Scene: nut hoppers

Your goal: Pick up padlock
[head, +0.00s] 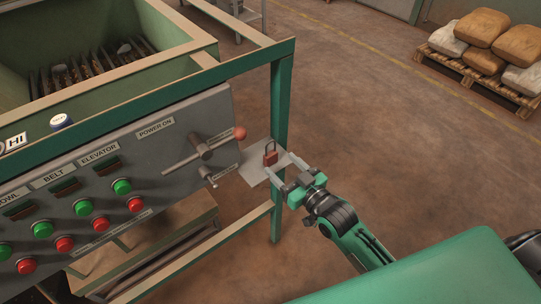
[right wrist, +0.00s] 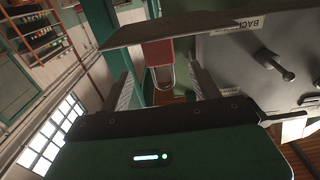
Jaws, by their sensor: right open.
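The padlock (head: 270,154) is small and red with a metal shackle. It stands upright on a small grey shelf (head: 253,177) beside the control panel's right end. In the right wrist view the padlock (right wrist: 158,54) appears upside down, its shackle pointing down the picture. My right gripper (head: 278,161) is open at the shelf, its fingers pointing toward the padlock. In the right wrist view the padlock's shackle lies between the fingers of my right gripper (right wrist: 164,76), with visible gaps on both sides. I cannot tell whether the fingers reach its body. My left gripper is not in view.
The grey control panel (head: 150,160) with buttons and a lever handle (head: 200,150) is close on the left. A green frame post (head: 281,115) rises just behind the shelf. A pallet with sacks (head: 485,50) stands far back right. The floor between is clear.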

